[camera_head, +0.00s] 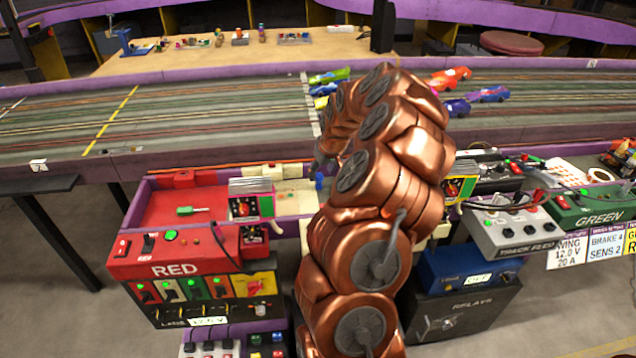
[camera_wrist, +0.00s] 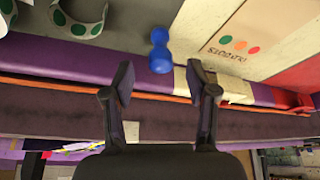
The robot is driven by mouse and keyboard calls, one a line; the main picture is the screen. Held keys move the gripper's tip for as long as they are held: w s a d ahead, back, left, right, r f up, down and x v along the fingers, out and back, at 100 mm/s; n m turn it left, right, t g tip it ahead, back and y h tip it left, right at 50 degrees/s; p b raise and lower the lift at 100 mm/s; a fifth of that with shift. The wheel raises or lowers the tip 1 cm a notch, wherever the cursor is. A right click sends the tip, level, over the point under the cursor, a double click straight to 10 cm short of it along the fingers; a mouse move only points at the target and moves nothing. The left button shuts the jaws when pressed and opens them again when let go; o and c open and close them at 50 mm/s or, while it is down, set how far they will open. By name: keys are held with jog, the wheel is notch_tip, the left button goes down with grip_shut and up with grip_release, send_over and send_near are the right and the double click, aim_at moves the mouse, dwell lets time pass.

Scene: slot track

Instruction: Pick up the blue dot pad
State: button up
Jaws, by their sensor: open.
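My gripper (camera_wrist: 163,86) is open and empty, with a dark finger to each side and a gap to the blue piece. In the head view my copper arm hides most of the gripper.
A strip with green dots (camera_wrist: 82,18) lies left of the blue piece, and a card with coloured dots (camera_wrist: 232,52) lies right. A purple ledge with an orange line (camera_wrist: 50,85) runs below.

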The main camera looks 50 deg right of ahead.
aim_at(321, 176)
jog(key=shift+s+x, duration=0.2)
jog(key=shift+x, duration=2.35)
jog(key=shift+a, duration=0.1)
jog(key=shift+c, duration=0.3)
grip_shut()
